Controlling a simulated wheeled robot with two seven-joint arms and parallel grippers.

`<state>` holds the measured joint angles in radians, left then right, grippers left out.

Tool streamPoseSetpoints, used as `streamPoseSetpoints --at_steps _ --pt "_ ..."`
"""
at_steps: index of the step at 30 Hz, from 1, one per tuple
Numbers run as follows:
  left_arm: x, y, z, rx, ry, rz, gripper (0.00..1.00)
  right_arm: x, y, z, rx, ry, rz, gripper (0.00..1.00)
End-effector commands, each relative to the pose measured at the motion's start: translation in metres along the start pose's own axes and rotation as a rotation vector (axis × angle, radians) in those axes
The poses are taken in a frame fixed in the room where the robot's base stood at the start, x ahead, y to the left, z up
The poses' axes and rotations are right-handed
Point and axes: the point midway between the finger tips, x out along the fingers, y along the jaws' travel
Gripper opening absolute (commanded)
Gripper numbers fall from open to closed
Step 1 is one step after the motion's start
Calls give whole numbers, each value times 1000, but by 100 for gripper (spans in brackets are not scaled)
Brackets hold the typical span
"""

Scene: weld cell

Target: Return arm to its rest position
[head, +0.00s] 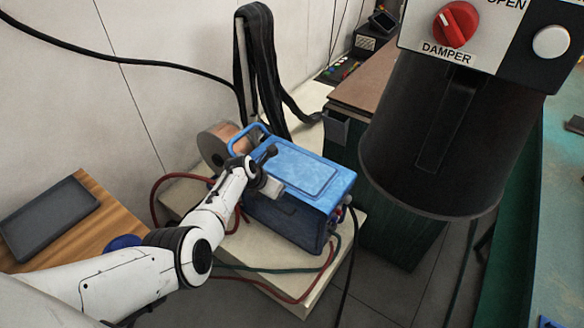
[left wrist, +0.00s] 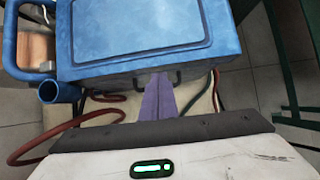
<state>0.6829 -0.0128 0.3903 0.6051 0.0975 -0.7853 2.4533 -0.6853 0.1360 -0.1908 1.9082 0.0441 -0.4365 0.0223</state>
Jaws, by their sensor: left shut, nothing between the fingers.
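My left arm (head: 125,280) comes in from the left in the head view and reaches out over the pale stand. Its gripper (head: 268,165) is at the near left side of a blue box-shaped machine (head: 318,183) with a blue handle. In the left wrist view the purple fingers (left wrist: 158,97) are shut together and empty, pointing at the machine (left wrist: 145,30). I cannot tell whether they touch it. My right gripper is not in view.
The machine stands on a pale stand (head: 190,197) with red and green cables around it. A copper-coloured spool (head: 216,143) and black hanging straps (head: 262,70) are behind. A wooden table (head: 75,235) with a dark tablet (head: 48,215) is at left. A large black cylinder (head: 410,130) is at right.

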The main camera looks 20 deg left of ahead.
Motion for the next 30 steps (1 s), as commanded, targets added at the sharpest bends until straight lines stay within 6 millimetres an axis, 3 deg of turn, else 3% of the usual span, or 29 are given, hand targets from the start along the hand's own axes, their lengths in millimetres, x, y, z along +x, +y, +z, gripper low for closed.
streamPoseSetpoints --at_steps 5,8,11,17,20,23,30 --pt "-1 0 1 2 0 1 0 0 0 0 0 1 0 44" --pt "1 6 -11 61 5 21 0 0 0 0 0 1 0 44" --pt "2 18 -45 247 24 71 0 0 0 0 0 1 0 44" --pt "-11 28 -133 950 97 186 0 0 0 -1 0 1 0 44" --pt "-25 12 -170 1341 130 211 0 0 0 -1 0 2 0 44" --pt "-45 -16 -202 1728 147 219 0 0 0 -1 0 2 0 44" --pt "-110 -119 -256 2558 79 242 0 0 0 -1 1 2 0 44"
